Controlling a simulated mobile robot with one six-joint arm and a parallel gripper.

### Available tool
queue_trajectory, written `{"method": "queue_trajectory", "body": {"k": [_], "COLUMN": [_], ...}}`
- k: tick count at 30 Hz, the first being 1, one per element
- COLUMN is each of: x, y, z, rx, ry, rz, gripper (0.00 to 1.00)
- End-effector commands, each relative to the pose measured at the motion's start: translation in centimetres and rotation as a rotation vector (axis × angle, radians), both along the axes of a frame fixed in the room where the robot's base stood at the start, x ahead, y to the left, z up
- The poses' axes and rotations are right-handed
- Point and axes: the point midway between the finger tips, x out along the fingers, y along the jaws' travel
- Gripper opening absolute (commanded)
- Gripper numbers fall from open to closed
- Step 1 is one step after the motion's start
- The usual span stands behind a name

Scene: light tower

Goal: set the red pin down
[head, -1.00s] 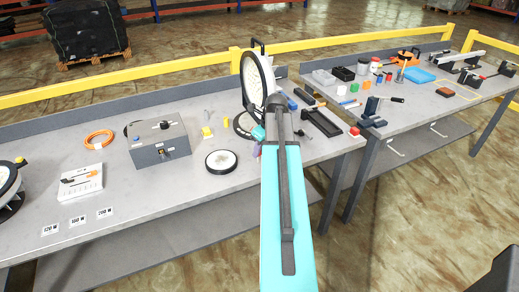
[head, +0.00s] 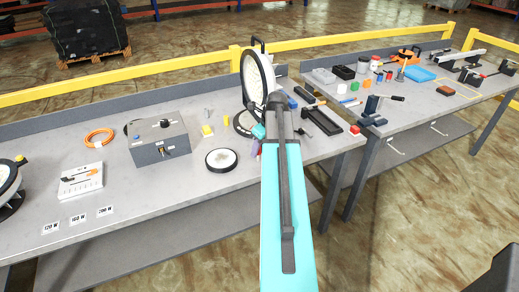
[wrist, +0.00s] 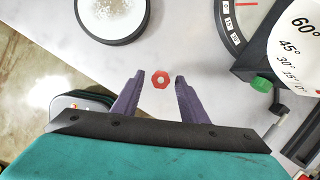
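A red hexagonal piece with a pale round centre, which looks like the red pin seen end-on (wrist: 160,79), shows between the fingertips in the wrist view. My gripper (wrist: 158,80) has its two purple fingers apart, with a visible gap on each side of the red piece. The piece appears to stand on the grey tabletop (wrist: 208,62), though its height is hard to judge from above. In the head view my turquoise arm hides the red piece and most of the gripper.
A round white-faced black disc (head: 221,160) lies left of my arm. A large upright dial lamp (head: 257,78) stands just behind it. A dark block with a green knob (wrist: 262,84) is close on the right. A grey control box (head: 160,141) sits further left.

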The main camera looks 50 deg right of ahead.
Motion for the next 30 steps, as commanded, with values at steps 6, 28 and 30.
{"method": "queue_trajectory", "body": {"k": [6, 28, 30], "x": [-0.4, -2.8, -3.0], "y": [-0.1, -0.3, -0.3], "z": [1.4, 9.0, 9.7], "rx": [-0.002, -0.002, -0.002], "ry": [-0.001, -0.001, -0.001], "rz": [-0.002, -0.002, -0.002], "gripper": [0.39, 0.39, 0.39]}}
